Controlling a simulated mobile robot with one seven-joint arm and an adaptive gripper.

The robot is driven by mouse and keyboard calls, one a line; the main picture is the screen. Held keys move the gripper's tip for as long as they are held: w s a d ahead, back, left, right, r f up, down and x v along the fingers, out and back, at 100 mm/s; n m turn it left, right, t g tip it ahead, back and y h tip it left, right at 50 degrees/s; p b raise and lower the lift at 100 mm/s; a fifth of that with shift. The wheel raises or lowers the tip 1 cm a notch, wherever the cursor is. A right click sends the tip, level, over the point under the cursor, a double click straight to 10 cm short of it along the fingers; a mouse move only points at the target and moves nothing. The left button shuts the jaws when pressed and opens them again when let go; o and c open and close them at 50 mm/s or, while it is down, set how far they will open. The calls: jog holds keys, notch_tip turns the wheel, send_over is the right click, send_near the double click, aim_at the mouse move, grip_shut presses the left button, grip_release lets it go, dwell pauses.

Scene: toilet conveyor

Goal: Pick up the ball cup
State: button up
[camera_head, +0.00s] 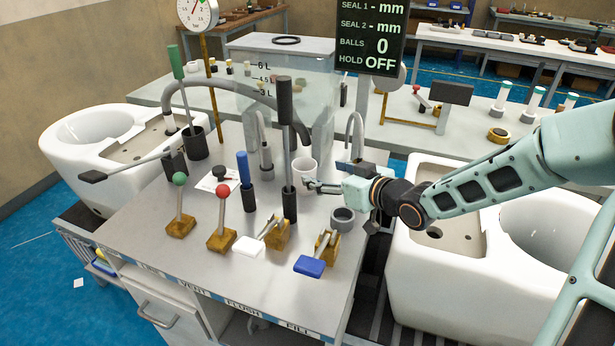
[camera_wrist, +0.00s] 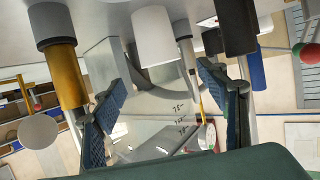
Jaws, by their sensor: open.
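The ball cup (camera_head: 304,170) is a small white cup standing upright on the grey bench top, right of the tall black-handled lever. My gripper (camera_head: 314,187) is close beside it, reaching in low from the right. In the wrist view, which is turned upside down, the white cup (camera_wrist: 154,38) shows at the top middle. There my gripper (camera_wrist: 160,76) is open, one blue padded finger on each side. The cup lines up with the gap, a little past the fingertips. Nothing is held. The inside of the cup is not clear to see.
The tall lever (camera_head: 285,130) stands just left of the cup. A clear tank (camera_head: 290,100) and metal pipes stand behind. White toilets (camera_head: 440,285) flank the bench.

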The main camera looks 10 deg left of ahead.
aim_at(298, 165)
jog(key=b+x, duration=0.1)
jog(key=x, duration=0.9)
jog(key=shift+f, duration=0.2)
jog(key=shift+c, duration=0.2)
jog(key=c, duration=1.2)
